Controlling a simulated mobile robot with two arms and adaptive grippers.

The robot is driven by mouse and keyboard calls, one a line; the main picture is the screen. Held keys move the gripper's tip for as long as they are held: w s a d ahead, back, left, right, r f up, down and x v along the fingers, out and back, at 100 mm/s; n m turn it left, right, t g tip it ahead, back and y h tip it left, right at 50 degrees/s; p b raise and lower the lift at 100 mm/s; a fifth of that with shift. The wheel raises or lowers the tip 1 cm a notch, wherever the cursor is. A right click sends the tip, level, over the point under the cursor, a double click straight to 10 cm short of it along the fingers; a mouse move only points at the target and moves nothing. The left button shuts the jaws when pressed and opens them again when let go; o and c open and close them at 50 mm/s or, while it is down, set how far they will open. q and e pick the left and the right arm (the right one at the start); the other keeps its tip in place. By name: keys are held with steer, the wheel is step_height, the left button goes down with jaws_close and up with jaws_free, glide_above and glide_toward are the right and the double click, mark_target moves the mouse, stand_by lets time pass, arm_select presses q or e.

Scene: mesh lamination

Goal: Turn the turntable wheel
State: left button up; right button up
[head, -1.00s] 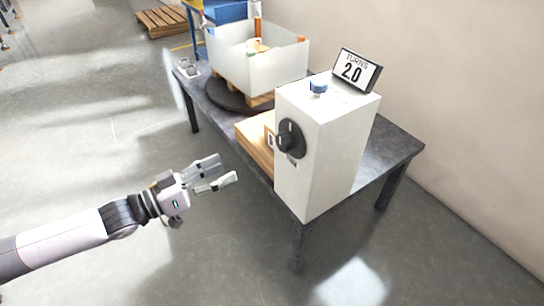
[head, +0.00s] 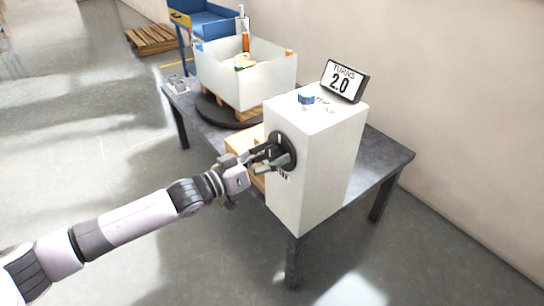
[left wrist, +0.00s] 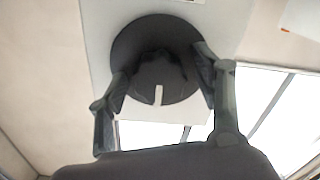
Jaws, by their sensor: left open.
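A round dark wheel (head: 289,148) is mounted on the side of a white box (head: 318,165) on the table. In the left wrist view the wheel (left wrist: 163,35) has a raised grip in its middle and a white mark. My left gripper (head: 268,153) is at the wheel in the head view and partly covers it. In the left wrist view its open fingers (left wrist: 160,80) stand on either side of the wheel's middle; I cannot tell whether they touch it. A sign (head: 342,81) on the box reads TURNS 2.0. My right gripper is not in view.
A dark turntable (head: 212,112) bears a pallet and a pale open crate (head: 225,78) with items inside. The grey table (head: 384,158) has free floor in front. A blue knob (head: 306,98) is on top of the box. A wall stands behind.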

arm_select(q)
steer(key=shift+w+d, duration=0.15)
steer(key=shift+d, duration=0.1)
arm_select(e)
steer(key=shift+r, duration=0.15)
arm_select(q)
steer(key=shift+c, duration=0.5)
